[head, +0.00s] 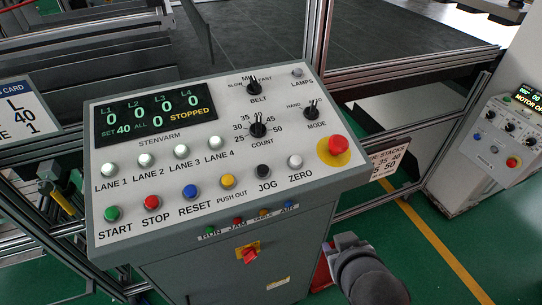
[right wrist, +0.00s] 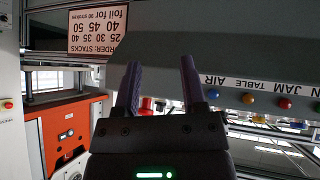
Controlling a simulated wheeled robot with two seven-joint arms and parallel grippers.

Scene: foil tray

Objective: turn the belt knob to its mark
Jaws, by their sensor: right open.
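The belt knob (head: 254,87) is a small black knob on the upper part of the sloped control panel (head: 215,95) in the head view. BELT is printed below it, with SLOW, MID and FAST around its top. Its pointer seems to be up near MID, but it is too small to be sure. My right arm is low at the right of the panel, well apart from the knob. My right gripper (right wrist: 161,85) is open and empty in the right wrist view, which does not show the knob. My left gripper is in neither view.
The count knob (head: 258,127), mode knob (head: 312,110) and red emergency button (head: 337,145) are close to the belt knob. The display (head: 154,115) reads STOPPED. A metal frame rail (head: 420,65) runs behind the panel. An order sign (right wrist: 97,32) hangs beside the console.

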